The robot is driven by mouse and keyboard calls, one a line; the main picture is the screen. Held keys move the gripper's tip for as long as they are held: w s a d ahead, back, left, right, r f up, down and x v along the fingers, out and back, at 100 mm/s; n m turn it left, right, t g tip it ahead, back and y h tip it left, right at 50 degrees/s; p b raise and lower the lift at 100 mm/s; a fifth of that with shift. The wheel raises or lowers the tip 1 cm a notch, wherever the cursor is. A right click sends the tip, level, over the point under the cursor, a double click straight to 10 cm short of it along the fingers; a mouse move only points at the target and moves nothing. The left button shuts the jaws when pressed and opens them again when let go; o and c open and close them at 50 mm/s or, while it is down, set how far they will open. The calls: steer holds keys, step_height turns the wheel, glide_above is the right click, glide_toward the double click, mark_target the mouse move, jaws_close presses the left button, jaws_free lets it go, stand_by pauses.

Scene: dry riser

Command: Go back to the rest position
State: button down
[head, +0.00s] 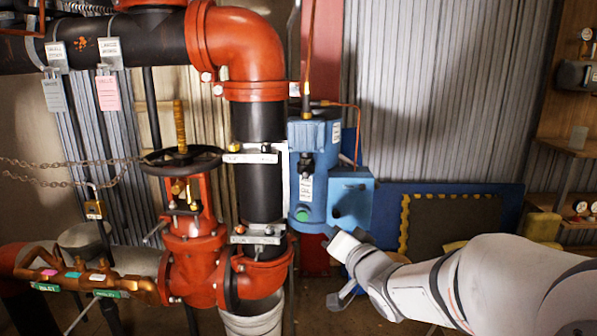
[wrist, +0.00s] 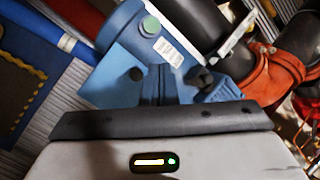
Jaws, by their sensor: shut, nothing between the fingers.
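My gripper (head: 343,246) is at the end of my white arm, which reaches in from the lower right of the head view. It is in front of and just below the blue housing (head: 312,170) and its side box (head: 350,203). In the wrist view my gripper (wrist: 161,84) is shut and empty, its dark fingers together. The blue housing (wrist: 122,30) is beyond them, with its green round button (wrist: 150,25) showing. Whether the fingers touch the housing cannot be told.
A red valve with a black handwheel (head: 182,160) and a black-and-red riser pipe (head: 259,190) stand left of the housing. A padlock (head: 95,209) hangs by a chain. A blue board (head: 385,215) leans behind my arm. Shelves (head: 566,147) are at the right.

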steer(key=s+d+r+g+h+p, duration=0.75)
steer(key=s+d+p, duration=0.2)
steer(key=p, duration=0.45)
steer(key=s+r+n+g+p, duration=0.2)
steer(key=s+r+g+p, duration=0.1)
steer(key=s, duration=0.4)
steer(key=s+a+r+n+g+y+p, duration=0.1)
steer(key=s+r+n+g+p, duration=0.1)
steer(key=s+p, duration=0.4)
steer(key=shift+s+a+r+g, duration=0.3)
steer(key=shift+s+r+g, duration=0.15)
steer(key=shift+s, duration=0.55)
steer(key=c, duration=2.2)
jaws_free()
